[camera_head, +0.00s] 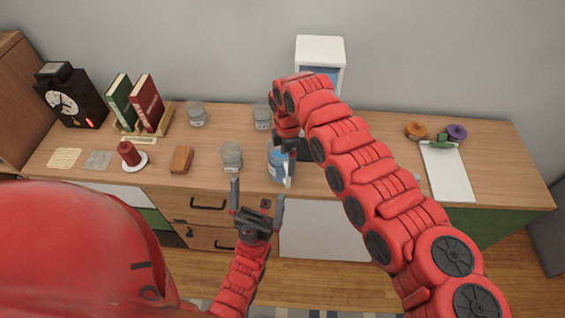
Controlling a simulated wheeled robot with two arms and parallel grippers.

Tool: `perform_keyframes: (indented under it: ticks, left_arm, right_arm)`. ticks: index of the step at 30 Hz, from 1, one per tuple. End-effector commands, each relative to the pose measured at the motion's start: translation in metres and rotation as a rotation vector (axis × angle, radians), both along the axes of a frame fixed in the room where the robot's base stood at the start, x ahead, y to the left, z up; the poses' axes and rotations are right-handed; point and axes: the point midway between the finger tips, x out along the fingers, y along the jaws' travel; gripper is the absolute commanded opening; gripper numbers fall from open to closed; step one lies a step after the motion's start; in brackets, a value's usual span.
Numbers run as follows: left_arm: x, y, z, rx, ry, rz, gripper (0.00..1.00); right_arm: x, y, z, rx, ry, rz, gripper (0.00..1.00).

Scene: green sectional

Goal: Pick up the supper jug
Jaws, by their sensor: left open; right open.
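A blue and pale vessel (277,167), which looks like the supper jug, stands near the middle of the front of the wooden sideboard. My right gripper (284,160) comes down over it from behind and is open, with a dark finger in front of the vessel's right side. The gripper and arm partly hide the vessel, and I cannot tell whether the fingers touch it. My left gripper (257,198) is open and empty, pointing up in front of the sideboard's drawers, below and left of the vessel.
Glass jars (231,158) stand left of the vessel. A white appliance (320,50) is behind my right arm. A red candle (129,153), brown block (181,160), books (146,103) and clock (68,103) are left.

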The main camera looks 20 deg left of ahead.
Motion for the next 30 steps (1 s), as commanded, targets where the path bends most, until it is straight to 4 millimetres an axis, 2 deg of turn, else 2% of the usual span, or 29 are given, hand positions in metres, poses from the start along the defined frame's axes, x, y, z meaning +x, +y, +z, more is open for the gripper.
perform_keyframes:
  ticks: [1, 4, 6, 9, 18, 30]
  left_arm:
    - [0.000, 0.000, 0.011, 0.000, 0.000, 0.000, 1.00]
    - [0.000, 0.000, 0.026, 0.000, 0.000, 0.000, 1.00]
    - [0.000, 0.000, 0.024, 0.000, -0.001, 0.000, 1.00]
    - [0.000, 0.000, 0.025, 0.000, 0.000, 0.000, 1.00]
    - [0.000, 0.000, 0.025, 0.000, 0.000, 0.000, 1.00]
    - [0.000, 0.000, 0.025, 0.000, 0.000, 0.000, 1.00]
  right_arm:
    - [-0.003, -0.001, -0.002, -0.002, 0.007, 0.000, 0.88]
    - [-0.007, -0.001, -0.018, -0.002, 0.008, 0.003, 0.88]
    - [-0.006, -0.001, -0.031, -0.002, 0.006, 0.003, 0.88]
    - [-0.005, -0.001, -0.041, 0.000, 0.004, 0.000, 0.88]
    - [-0.004, -0.001, -0.046, 0.001, 0.002, 0.001, 0.86]
    - [-0.005, -0.002, -0.046, 0.000, 0.004, 0.000, 0.14]
